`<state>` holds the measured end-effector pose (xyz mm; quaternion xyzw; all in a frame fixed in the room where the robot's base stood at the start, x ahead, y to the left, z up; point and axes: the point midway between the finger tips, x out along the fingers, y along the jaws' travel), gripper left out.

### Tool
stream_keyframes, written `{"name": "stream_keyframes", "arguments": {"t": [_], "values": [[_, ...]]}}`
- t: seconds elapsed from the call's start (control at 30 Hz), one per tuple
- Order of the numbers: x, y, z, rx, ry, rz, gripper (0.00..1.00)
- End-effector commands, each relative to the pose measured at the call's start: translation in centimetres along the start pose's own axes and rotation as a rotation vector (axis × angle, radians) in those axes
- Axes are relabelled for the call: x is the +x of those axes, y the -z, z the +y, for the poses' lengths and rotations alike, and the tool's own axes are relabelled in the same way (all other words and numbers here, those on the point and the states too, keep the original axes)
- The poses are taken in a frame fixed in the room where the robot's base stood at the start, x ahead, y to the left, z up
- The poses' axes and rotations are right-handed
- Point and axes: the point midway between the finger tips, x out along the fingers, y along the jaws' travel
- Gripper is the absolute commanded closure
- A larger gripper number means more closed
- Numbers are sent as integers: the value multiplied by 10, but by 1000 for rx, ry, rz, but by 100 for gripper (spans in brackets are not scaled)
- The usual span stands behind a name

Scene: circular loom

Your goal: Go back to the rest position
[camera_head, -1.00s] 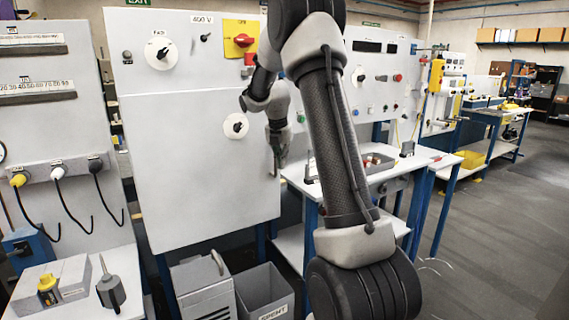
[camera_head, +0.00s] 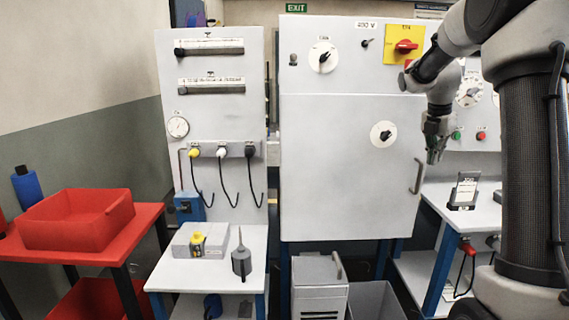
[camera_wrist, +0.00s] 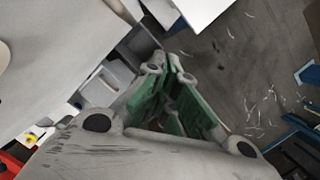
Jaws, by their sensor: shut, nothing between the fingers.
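My gripper (camera_head: 434,150) hangs at the end of my arm, in front of the right part of the grey cabinet door (camera_head: 335,190) and close to its handle (camera_head: 418,176). It points down and holds nothing. In the wrist view my gripper (camera_wrist: 172,100) shows its green-lined fingers over the floor. Whether it touches the door handle cannot be told from the head view.
A red-and-yellow switch (camera_head: 405,46) is near my arm. A white table (camera_head: 470,215) with a small dark device stands at right. Grey bins (camera_head: 375,300) sit below the cabinet. A red tray (camera_head: 78,218) is at far left. The wrist view shows littered floor (camera_wrist: 245,70).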

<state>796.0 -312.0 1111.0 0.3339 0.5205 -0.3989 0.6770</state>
Motion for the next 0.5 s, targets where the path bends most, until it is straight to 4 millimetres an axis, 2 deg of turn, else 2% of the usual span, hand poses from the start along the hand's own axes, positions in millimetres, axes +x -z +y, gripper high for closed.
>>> {"name": "stream_keyframes", "arguments": {"t": [0.07,0.17,0.23,0.37,0.5], "values": [[2,3,-1,185,1,7,100],[22,24,-15,517,47,46,100],[25,43,-32,771,79,63,100],[8,90,-67,1233,115,80,100],[-24,154,-115,1710,128,101,100]]}}
